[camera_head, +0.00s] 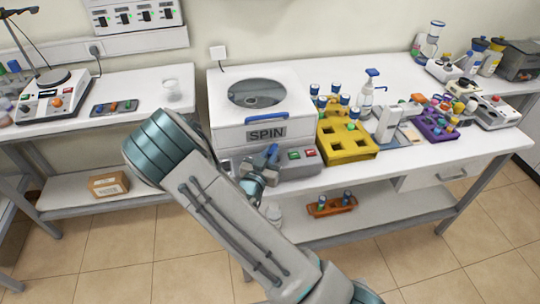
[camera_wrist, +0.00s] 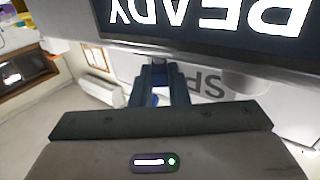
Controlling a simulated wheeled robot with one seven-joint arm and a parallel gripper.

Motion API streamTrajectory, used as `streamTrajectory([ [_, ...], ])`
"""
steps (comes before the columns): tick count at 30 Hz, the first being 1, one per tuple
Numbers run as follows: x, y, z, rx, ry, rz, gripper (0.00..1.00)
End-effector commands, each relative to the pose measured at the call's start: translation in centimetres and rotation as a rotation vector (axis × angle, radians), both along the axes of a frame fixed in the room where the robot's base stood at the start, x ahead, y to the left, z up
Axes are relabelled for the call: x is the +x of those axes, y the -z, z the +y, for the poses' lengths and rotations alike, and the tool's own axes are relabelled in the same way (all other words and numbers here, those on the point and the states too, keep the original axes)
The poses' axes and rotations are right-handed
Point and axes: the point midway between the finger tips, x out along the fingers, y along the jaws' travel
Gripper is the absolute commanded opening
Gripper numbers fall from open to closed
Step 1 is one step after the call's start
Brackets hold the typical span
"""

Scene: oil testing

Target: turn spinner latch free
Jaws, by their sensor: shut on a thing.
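The spinner (camera_head: 262,108) is a white box marked SPIN, with a round window in its lid and a blue handle (camera_head: 266,117) on the lid's front edge. The lid looks closed. My gripper (camera_head: 270,156) is at the spinner's front, just below the SPIN label (camera_head: 266,133). The label also shows upside down in part in the wrist view (camera_wrist: 208,86). There, the dark blue fingers of my gripper (camera_wrist: 164,76) are close together and shut on the spinner latch. The fingers hide most of the latch, so its angle cannot be told.
A panel with green and red buttons (camera_head: 302,154) lies right of my gripper. A yellow rack (camera_head: 347,148) with blue-capped vials stands close on the spinner's right. A dark READY display (camera_wrist: 205,18) fills the top of the wrist view. Open floor lies in front.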

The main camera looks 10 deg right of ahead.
Motion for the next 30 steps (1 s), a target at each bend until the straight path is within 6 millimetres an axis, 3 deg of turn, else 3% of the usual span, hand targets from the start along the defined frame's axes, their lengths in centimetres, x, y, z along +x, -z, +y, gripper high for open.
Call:
streamTrajectory([
  [30,-0.5,0.2,-1.4,0.0,-0.568,0.0,0.0],
])
